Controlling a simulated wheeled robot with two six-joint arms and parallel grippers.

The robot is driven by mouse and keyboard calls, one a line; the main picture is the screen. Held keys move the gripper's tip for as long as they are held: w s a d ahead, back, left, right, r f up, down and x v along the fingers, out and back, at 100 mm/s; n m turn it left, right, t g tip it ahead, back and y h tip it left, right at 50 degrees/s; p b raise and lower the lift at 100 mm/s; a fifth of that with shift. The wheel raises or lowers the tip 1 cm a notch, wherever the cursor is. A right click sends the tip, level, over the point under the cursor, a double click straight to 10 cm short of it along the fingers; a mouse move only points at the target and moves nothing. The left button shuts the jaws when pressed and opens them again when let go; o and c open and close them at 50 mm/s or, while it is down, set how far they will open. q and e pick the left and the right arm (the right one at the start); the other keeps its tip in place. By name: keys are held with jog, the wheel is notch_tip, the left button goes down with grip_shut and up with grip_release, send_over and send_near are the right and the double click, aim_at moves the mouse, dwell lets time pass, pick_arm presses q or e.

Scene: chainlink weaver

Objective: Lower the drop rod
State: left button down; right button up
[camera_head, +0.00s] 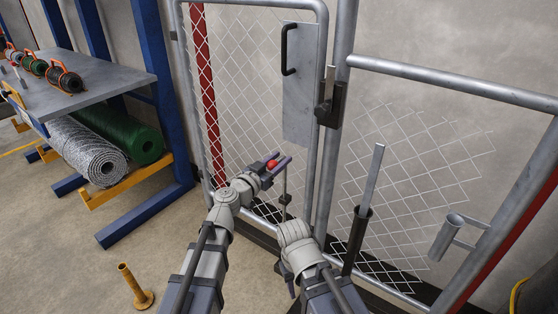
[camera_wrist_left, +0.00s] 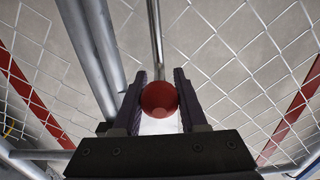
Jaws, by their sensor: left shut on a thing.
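The drop rod (camera_head: 285,182) is a thin grey rod beside the gate's lower part, with a red ball knob (camera_head: 273,164). My left gripper (camera_head: 282,158) is shut on the knob, with one finger on each side of it. In the left wrist view the knob (camera_wrist_left: 159,99) sits between the fingers, and the rod (camera_wrist_left: 155,40) runs away from it. The rod passes a small dark bracket (camera_head: 285,199) low on the gate; its lower end is hard to make out. My right arm reaches in beside the left, but its gripper is mostly hidden.
The mesh gate has a grey plate with a black handle (camera_head: 290,49) and a dark latch (camera_head: 331,104). A grey bar (camera_head: 371,175) stands in a dark sleeve (camera_head: 357,240) at right. A yellow floor post (camera_head: 134,287) and a shelf (camera_head: 100,85) with mesh rolls are at left.

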aim_at(284, 177)
dwell(0.8)
pick_arm(q)
notch_tip(284, 177, down, 8)
jog(key=b, duration=0.8)
jog(key=shift+f, duration=0.2)
jog(key=shift+s+r, duration=0.1)
jog(key=shift+c, duration=2.4)
grip_release()
